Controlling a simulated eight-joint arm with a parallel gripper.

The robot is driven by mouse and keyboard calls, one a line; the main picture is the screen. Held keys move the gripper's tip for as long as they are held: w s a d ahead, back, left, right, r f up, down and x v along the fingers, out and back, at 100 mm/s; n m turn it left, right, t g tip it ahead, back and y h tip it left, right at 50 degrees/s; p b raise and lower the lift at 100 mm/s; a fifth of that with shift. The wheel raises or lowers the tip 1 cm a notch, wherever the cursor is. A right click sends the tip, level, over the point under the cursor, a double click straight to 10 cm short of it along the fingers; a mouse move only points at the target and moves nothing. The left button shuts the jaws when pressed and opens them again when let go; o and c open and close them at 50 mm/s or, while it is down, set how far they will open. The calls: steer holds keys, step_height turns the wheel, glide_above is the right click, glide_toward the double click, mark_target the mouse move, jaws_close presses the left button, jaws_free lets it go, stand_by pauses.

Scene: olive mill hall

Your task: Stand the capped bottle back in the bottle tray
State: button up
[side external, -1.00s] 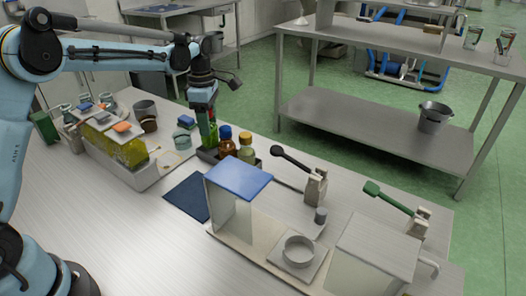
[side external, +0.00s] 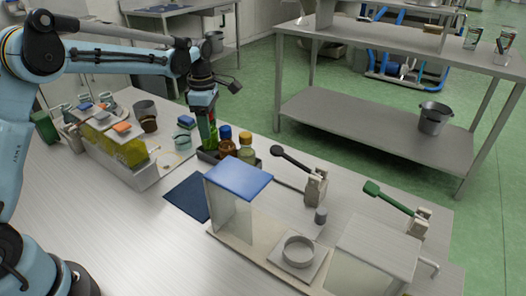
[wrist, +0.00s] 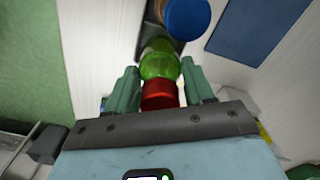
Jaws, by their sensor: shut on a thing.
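My gripper (wrist: 160,85) is shut on a green bottle (wrist: 160,62) with a red cap (wrist: 160,95). In the side external view the green bottle (side external: 212,134) hangs upright below the jaws, at the left end of the dark bottle tray (side external: 208,156). Its lower end is hidden by the tray wall, so I cannot tell whether it touches the tray floor. A brown bottle with a blue cap (side external: 225,132) and a bottle with a yellow cap (side external: 245,138) stand in the tray to its right. The blue cap also shows in the wrist view (wrist: 187,18).
A dark blue mat (side external: 187,195) lies in front of the tray. A stand with a blue top (side external: 238,179) is at the front right. A long bin with yellow-green contents (side external: 125,150) is on the left.

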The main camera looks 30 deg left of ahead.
steer(key=shift+f, duration=0.2)
steer(key=shift+f, duration=0.5)
steer(key=shift+f, duration=0.2)
steer(key=shift+f, duration=0.25)
stand_by(0.4)
steer(key=o, duration=1.2)
steer(key=shift+c, duration=0.2)
steer(key=shift+r, duration=4.05)
